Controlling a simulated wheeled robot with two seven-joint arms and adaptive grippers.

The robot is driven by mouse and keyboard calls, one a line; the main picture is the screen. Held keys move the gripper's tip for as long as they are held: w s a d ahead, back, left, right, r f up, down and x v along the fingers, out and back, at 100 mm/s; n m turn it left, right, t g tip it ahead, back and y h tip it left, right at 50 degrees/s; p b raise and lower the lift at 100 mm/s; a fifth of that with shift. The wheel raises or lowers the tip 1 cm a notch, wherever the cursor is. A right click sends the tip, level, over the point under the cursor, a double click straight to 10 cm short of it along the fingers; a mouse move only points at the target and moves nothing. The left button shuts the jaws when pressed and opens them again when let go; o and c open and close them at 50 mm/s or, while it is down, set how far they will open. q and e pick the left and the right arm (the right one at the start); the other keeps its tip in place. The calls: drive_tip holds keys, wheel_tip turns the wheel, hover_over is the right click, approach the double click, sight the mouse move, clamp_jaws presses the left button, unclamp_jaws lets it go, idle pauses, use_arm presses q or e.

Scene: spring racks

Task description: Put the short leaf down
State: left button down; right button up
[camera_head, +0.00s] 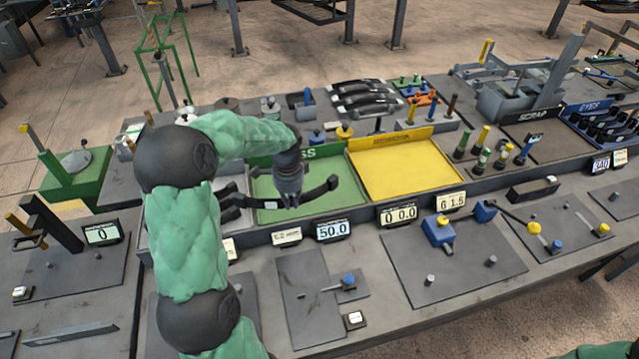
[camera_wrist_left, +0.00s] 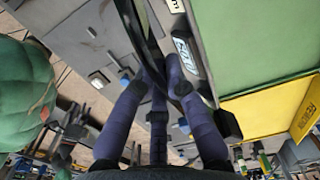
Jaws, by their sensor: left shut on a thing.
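My left gripper (camera_head: 290,196) reaches over the green tray (camera_head: 345,199) marked with letters ending "SS". It is shut on a dark, curved short leaf (camera_head: 322,189), which spans to both sides of the fingers with an upturned block at its right end. In the left wrist view, the fingers (camera_wrist_left: 170,85) close around the middle of the leaf, and its dark end block (camera_wrist_left: 228,124) shows beyond them. I cannot tell whether the leaf touches the tray floor. My right gripper is out of view.
A yellow tray (camera_head: 405,170) adjoins the green one on the right. Several dark leaves (camera_head: 362,98) lie in a rack behind. A display reading 50.0 (camera_head: 333,230) stands in front. Blue-handled fixtures (camera_head: 438,230) and a scrap bin (camera_head: 540,140) are to the right.

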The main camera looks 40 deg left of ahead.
use_arm(q)
drive_tip(key=w+a+f, duration=0.1)
drive_tip(key=w+f, duration=0.1)
drive_tip(key=w, duration=0.2)
drive_tip(key=w+a+f, duration=0.1)
drive_tip(key=w+f, duration=0.2)
drive_tip(key=w, duration=0.1)
drive_tip(key=w+a+f, duration=0.1)
drive_tip(key=w+f, duration=0.2)
drive_tip(key=w, duration=0.1)
drive_tip(key=shift+w+a+f, duration=0.2)
drive_tip(key=shift+w, duration=0.15)
drive_tip(key=shift+w+a+f, duration=0.1)
drive_tip(key=shift+w+f, duration=0.3)
drive_tip(key=shift+f, duration=0.15)
wheel_tip(320, 180, down, 3)
drive_tip(key=shift+w+f, duration=0.1)
drive_tip(key=shift+f, duration=0.1)
drive_tip(key=c, duration=1.4)
unclamp_jaws()
drive_tip(key=shift+f, duration=0.1)
drive_tip(key=shift+o, duration=0.6)
